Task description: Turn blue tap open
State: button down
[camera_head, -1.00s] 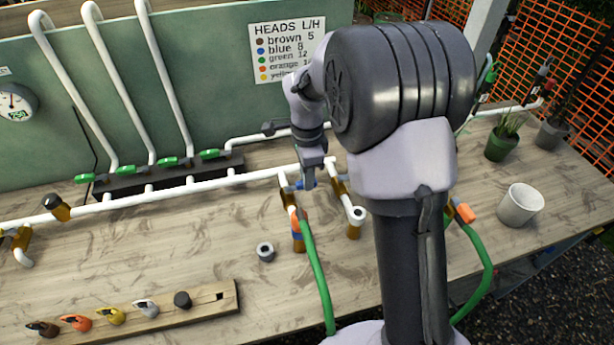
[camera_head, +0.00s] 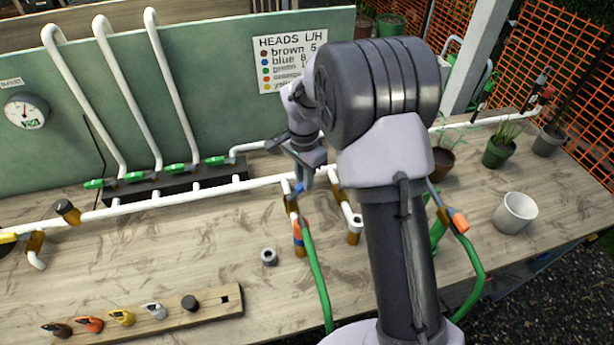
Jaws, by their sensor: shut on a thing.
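The blue tap (camera_head: 298,189) sits on the white pipe at the middle of the bench, above the branch with the green hose. Only a small part of its blue handle shows, slanting down toward the hose branch. My gripper (camera_head: 304,180) is at the blue tap, pointing down and shut on its handle. The fingertips are small and partly merged with the handle in this view. My arm covers the area just to the right of the tap.
The white pipe (camera_head: 235,185) runs along the bench. The green hose (camera_head: 317,270) hangs over the front edge. A grey ring (camera_head: 268,257) lies nearby. A wooden rack (camera_head: 215,302) holds several coloured heads at front left. A white cup (camera_head: 515,213) stands right.

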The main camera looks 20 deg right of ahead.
jog(key=a+n+p, duration=0.1)
jog(key=n, duration=0.2)
jog(key=w+a+n+p, duration=0.1)
jog(key=n+p, duration=0.1)
jog(key=n, duration=0.1)
jog(key=w+a+n+p, duration=0.1)
jog(key=n+p, duration=0.1)
jog(key=n, duration=0.1)
jog(key=shift+w+a+n, duration=0.15)
jog(key=shift+w+n, duration=0.1)
jog(key=shift+n, duration=0.05)
jog(key=shift+a+n+p, duration=0.4)
jog(key=shift+a+n, duration=0.15)
jog(key=shift+n, duration=0.75)
jog(key=c, duration=1.4)
grip_release()
jog(key=shift+o, duration=0.2)
